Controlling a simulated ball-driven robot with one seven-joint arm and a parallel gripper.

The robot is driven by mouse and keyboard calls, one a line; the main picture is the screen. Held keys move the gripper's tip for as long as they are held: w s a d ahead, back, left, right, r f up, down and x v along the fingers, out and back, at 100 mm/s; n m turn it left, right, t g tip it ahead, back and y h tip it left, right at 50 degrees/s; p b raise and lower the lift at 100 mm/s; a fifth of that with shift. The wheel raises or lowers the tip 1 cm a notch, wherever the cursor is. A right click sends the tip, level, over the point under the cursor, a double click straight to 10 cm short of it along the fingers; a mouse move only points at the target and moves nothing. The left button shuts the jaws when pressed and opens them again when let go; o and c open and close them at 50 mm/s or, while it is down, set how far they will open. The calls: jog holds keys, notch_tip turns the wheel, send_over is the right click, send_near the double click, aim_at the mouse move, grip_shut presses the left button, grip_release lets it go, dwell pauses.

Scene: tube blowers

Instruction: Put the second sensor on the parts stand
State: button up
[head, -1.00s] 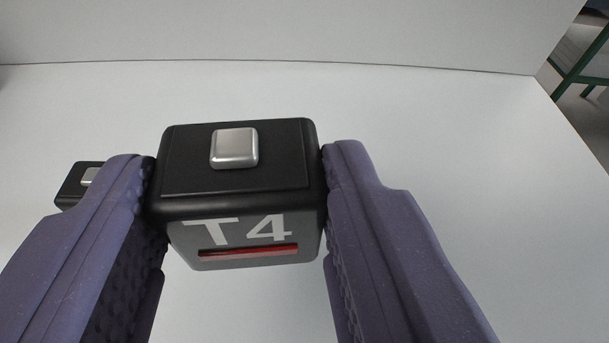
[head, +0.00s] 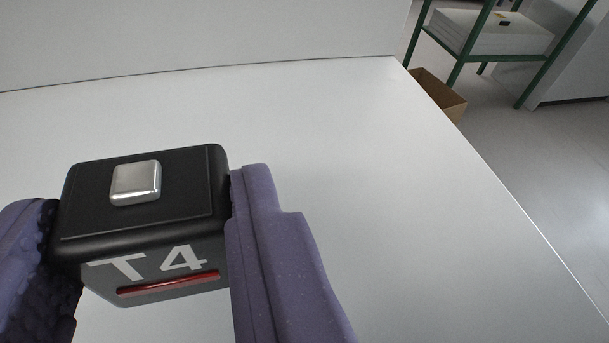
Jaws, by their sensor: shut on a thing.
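A black box-shaped sensor (head: 185,232) marked "T4" on its grey face, with a silver square button on top and a red strip under the marking, is in the lower left of the head view. My gripper (head: 145,240) is shut on it, one purple finger on each side. The sensor is held over the white surface; its height above it is hard to judge. The parts stand cannot be told for sure in this view.
The white surface (head: 330,180) is bare to the right, with a pale wall behind it. Its right edge drops to a grey floor.

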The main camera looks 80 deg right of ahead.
aim_at(220, 291)
jog(key=shift+s+d+f, duration=0.1)
jog(key=shift+s+d, duration=0.1)
jog(key=shift+d, duration=0.45)
jog(key=f, duration=0.1)
jog(key=f+b, duration=0.2)
jog(key=shift+d, duration=0.25)
jog(key=shift+f, duration=0.2)
jog(key=shift+a+f, duration=0.1)
jog(key=shift+f, duration=0.1)
jog(key=o, duration=1.1)
